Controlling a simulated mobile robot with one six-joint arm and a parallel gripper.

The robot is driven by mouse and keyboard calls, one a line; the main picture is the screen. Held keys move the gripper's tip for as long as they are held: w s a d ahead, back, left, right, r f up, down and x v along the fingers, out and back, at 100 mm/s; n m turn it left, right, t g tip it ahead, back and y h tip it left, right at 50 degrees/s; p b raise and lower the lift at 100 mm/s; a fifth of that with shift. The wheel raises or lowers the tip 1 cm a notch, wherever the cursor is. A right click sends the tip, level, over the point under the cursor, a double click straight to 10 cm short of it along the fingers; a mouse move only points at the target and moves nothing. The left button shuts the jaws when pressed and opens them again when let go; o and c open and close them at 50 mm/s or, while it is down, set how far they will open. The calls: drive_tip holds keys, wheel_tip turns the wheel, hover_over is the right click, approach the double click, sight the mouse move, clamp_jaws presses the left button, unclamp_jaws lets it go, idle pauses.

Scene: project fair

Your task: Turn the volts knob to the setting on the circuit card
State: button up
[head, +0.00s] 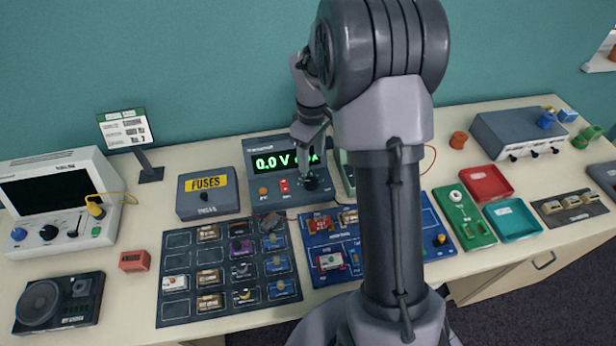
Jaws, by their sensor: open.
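The power supply (256,181) stands at the back middle of the table. Its green display reads 0.0 V, and the reading to the right is partly covered by my arm. A dark knob (311,184) sits at the lower right of its front; its label is too small to read. My gripper (310,170) is open and points down at this knob, very close above or in front of it. I cannot tell whether the fingers touch the knob. The circuit card (124,128) stands tilted on a dark stand at the back left; its print is too small to read.
A fuses box (208,196) stands left of the supply, and an oscilloscope (62,205) at far left. A parts tray (190,311) and a blue circuit board (315,268) lie in front. My arm hides the table's middle right. Red (486,182) and teal trays (512,222) lie right.

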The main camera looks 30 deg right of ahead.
sight(311, 181)
wheel_tip(311, 181, down, 9)
drive_tip(key=shift+f+b, duration=0.1)
drive_tip(key=shift+b, duration=0.95)
clamp_jaws()
